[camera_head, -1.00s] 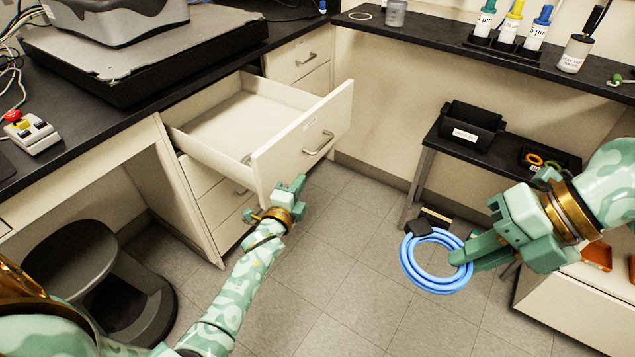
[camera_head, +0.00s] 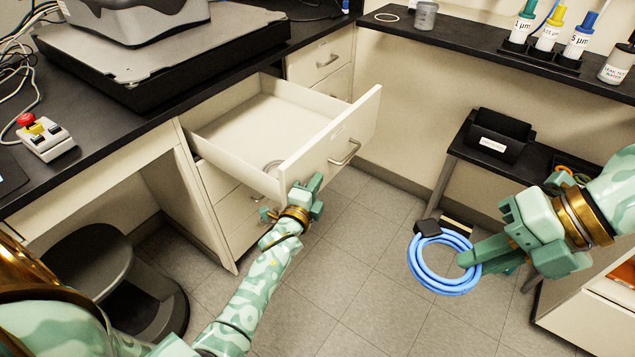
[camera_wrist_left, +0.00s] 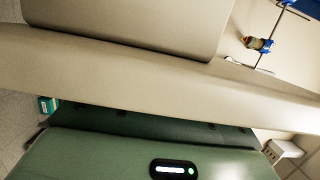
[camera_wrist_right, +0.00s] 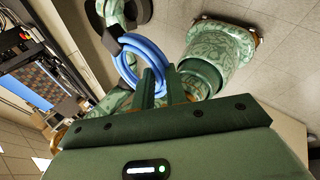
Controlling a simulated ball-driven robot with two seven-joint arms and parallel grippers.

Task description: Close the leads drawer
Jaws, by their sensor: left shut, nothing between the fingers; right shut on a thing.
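The leads drawer (camera_head: 326,143) is pulled well out of the bench, with a bar handle (camera_head: 345,152) and a small label on its front. A pale panel (camera_wrist_left: 150,70) fills much of the left wrist view. My right gripper (camera_head: 470,262) is shut on a coiled blue cable (camera_head: 440,287) with a dark block on it, held over the floor. The cable also shows in the right wrist view (camera_wrist_right: 146,52).
The dark bench top (camera_head: 110,130) carries a heavy instrument and a red-buttoned control box (camera_head: 45,137). A black stool (camera_head: 115,270) stands below left. A low dark table (camera_head: 460,141) with a black bin (camera_head: 498,140) is at right. Floor between is clear.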

